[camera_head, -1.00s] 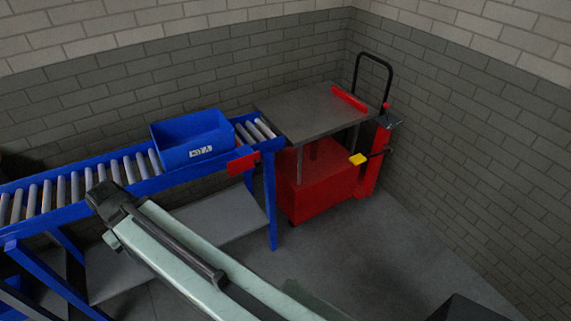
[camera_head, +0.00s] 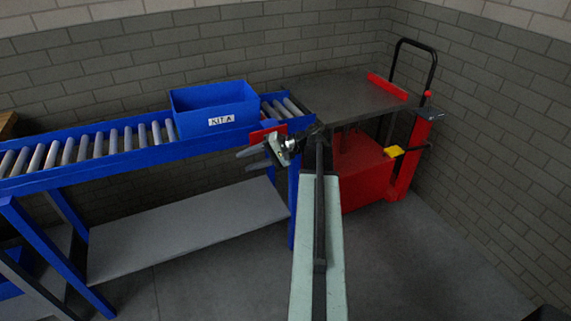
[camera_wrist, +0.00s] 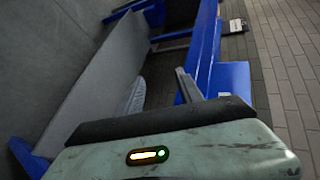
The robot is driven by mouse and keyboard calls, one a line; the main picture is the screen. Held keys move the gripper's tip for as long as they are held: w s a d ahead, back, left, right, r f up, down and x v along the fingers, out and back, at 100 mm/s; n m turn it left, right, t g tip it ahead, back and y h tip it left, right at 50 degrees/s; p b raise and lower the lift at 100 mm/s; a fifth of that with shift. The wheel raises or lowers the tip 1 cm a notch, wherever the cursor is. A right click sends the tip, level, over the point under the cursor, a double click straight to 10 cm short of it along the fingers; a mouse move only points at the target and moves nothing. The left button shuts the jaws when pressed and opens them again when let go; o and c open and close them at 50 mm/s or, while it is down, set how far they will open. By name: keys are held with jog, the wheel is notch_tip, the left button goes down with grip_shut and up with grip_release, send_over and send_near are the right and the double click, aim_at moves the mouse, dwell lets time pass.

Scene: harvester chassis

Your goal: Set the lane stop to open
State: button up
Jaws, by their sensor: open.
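The lane stop is a red plate (camera_head: 268,134) on the near side rail at the right end of the blue roller conveyor (camera_head: 130,155). A blue bin (camera_head: 190,106) labelled KIT A sits on the rollers just left of and behind the plate. My gripper (camera_head: 250,159) is open and empty in the head view, its grey fingers pointing left. It appears just below and in front of the red plate and partly overlaps it. I cannot tell whether they touch. The plate is not clearly visible in the wrist view.
A red cart (camera_head: 362,170) with a grey top (camera_head: 350,98) and black handle stands at the conveyor's right end. A grey lower shelf (camera_head: 185,232) lies under the conveyor. The floor in front is open.

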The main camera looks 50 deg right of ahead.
jog(key=s+d+r+m+t+h+b, duration=0.1)
jog(key=s+d+m+t+b, duration=0.15)
jog(key=s+d, duration=0.45)
jog(key=s+d+r+m+t+h+b, duration=0.15)
jog(key=s+d+t, duration=0.25)
jog(key=d, duration=0.6)
jog(key=x, duration=0.7)
jog(key=shift+w+r+n+y, duration=0.25)
jog(key=shift+r+n+y, duration=0.1)
jog(key=shift+y, duration=0.1)
grip_shut()
